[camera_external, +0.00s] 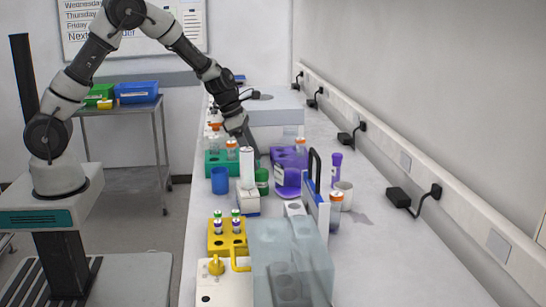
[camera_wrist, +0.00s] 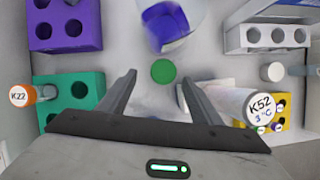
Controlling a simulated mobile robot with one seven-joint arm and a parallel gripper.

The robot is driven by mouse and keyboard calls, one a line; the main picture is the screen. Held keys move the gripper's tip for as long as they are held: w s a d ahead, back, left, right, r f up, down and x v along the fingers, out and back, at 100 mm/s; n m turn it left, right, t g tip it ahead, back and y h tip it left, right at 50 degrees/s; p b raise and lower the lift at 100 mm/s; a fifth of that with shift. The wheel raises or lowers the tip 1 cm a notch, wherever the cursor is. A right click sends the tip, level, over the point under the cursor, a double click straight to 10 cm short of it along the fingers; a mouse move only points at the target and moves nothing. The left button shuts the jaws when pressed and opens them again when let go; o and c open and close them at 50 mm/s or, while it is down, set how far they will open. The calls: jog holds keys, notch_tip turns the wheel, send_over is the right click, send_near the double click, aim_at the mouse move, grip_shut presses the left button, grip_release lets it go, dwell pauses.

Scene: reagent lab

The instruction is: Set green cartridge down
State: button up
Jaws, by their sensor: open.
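The green cartridge (camera_external: 262,182) stands upright on the bench, just right of a white bottle in the external view. In the wrist view its round green top (camera_wrist: 163,71) shows just beyond the fingertips, roughly centred between them. My gripper (camera_wrist: 158,83) is open, with a finger on either side and nothing held. The fingers look apart from the cartridge. In the external view my gripper comes down behind the cartridge, and its fingertips are hard to make out.
A green rack (camera_external: 214,165), purple rack (camera_wrist: 65,30), blue cup (camera_external: 219,181) and white bottle K52 (camera_wrist: 262,107) crowd round. A clear jug-like container with purple (camera_wrist: 168,32) is close. A yellow rack (camera_external: 228,243) and translucent box (camera_external: 290,260) stand nearer the external camera. Bench at right is freer.

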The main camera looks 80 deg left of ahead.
aim_at(260, 171)
jog(key=x, duration=0.6)
jog(key=shift+w+d+f, duration=0.1)
jog(key=shift+d+f, duration=0.1)
jog(key=shift+d, duration=0.15)
jog(key=shift+r, duration=0.1)
jog(key=c, duration=1.3)
